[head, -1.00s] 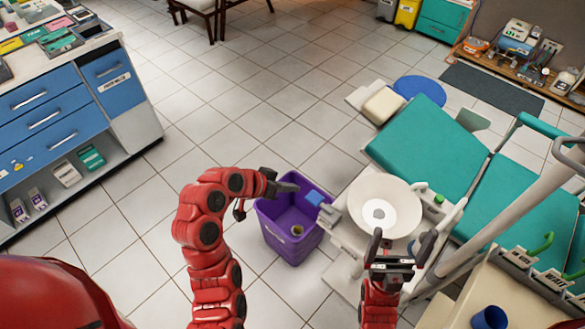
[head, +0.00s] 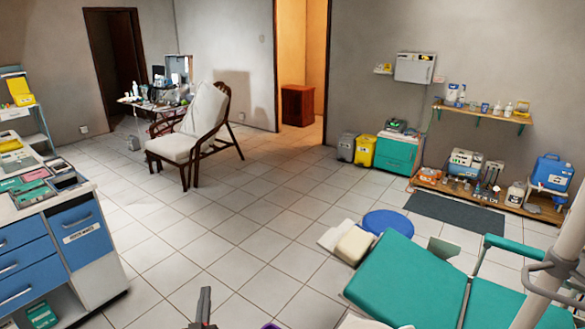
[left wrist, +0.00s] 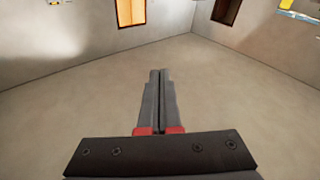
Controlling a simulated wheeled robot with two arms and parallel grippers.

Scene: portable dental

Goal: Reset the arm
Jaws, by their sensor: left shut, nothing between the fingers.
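My left gripper (head: 204,305) shows at the bottom edge of the head view, left of centre, with only its grey fingers and a bit of red in sight. In the left wrist view the left gripper (left wrist: 160,75) has its two grey fingers pressed together with nothing between them. It points out over bare floor toward the far walls. My right gripper and both arms' links are out of view. A sliver of the purple bin (head: 270,326) shows at the bottom edge of the head view, right of the left gripper.
A blue-drawer cabinet (head: 80,236) stands at the left. The teal dental chair (head: 408,283) fills the lower right, with a blue round stool (head: 388,222) behind it. A cushioned wooden chair (head: 195,135) stands farther back. The tiled floor (head: 230,222) between is clear.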

